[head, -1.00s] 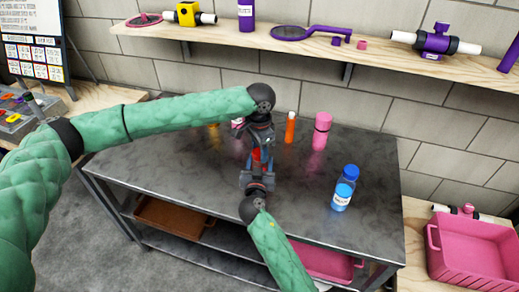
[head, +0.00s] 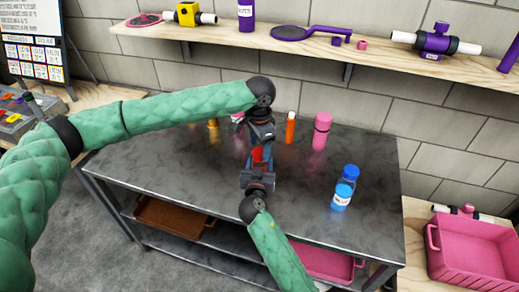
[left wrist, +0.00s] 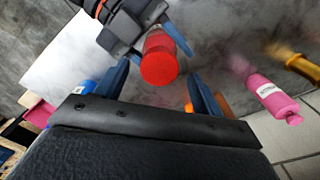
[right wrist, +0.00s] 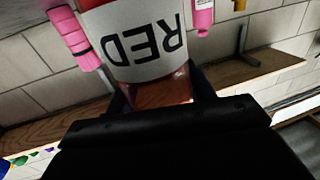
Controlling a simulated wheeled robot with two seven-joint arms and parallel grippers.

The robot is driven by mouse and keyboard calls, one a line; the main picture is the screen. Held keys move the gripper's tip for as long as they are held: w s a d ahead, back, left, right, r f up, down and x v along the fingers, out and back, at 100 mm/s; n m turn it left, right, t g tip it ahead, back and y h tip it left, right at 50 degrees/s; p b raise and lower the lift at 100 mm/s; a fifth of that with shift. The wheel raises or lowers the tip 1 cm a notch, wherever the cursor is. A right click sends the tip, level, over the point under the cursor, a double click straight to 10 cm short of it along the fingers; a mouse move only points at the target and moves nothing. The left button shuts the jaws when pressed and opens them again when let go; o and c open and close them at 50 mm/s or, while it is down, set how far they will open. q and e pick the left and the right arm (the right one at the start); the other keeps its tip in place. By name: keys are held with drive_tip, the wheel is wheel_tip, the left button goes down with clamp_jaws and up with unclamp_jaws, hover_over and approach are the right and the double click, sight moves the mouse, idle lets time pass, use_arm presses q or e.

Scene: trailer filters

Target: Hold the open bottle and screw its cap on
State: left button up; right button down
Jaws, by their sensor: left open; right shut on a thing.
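The red bottle (head: 258,154) is upright above the table in the head view, held low by my right gripper (head: 257,178). Its white label reading RED (right wrist: 142,45) fills the top of the right wrist view. In the left wrist view a round red top, which looks like the cap (left wrist: 158,69), sits on the bottle's upper end; how tightly it is seated cannot be told. My left gripper (head: 262,137) is above the bottle, pointing down. Its two fingers (left wrist: 156,88) are apart, one on each side of the red top in the picture, with nothing gripped.
On the dark metal table (head: 180,165) stand a blue bottle (head: 344,188) at right, and an orange bottle (head: 290,128) and a pink bottle (head: 321,131) behind. A yellow bottle (head: 213,124) is at back left. A pink crate (head: 470,255) stands at right. The table's left side is clear.

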use_arm(q)
wheel_tip(320, 180, up, 10)
idle(0.4)
use_arm(e)
drive_tip(key=shift+c, duration=2.3)
unclamp_jaws()
drive_tip(key=shift+s, duration=0.25)
use_arm(q)
wheel_tip(320, 180, down, 4)
drive_tip(key=b, duration=0.3)
drive_tip(key=shift+r, duration=0.25)
drive_tip(key=shift+f+b, duration=0.1)
drive_tip(key=shift+b, duration=0.25)
use_arm(e)
drive_tip(key=s, duration=0.7)
drive_tip(key=shift+s+a, duration=0.15)
drive_tip(key=shift+a, duration=0.3)
